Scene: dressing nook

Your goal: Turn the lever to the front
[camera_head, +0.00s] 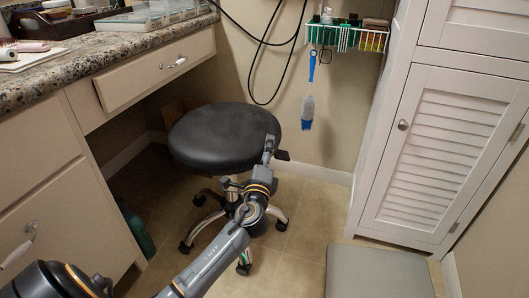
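I cannot make out a lever for certain. A round stool (222,130) with a black padded seat stands in the middle on a chrome wheeled base, in front of the counter's knee space. My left arm reaches up from the lower left, in front of the stool's base. My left gripper (274,152) is at the right edge of the seat, seen small and partly dark. Its fingers are not clear enough to tell open from shut, or whether they touch the seat. The stool's underside is partly hidden by my arm and the seat. My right gripper is not in view.
A granite counter (100,50) with drawers runs along the left. A white louvred cabinet (440,150) stands at the right, with a grey padded top (375,272) in front of it. A wire rack (345,36) and black cables hang on the wall. Tiled floor is free right of the stool.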

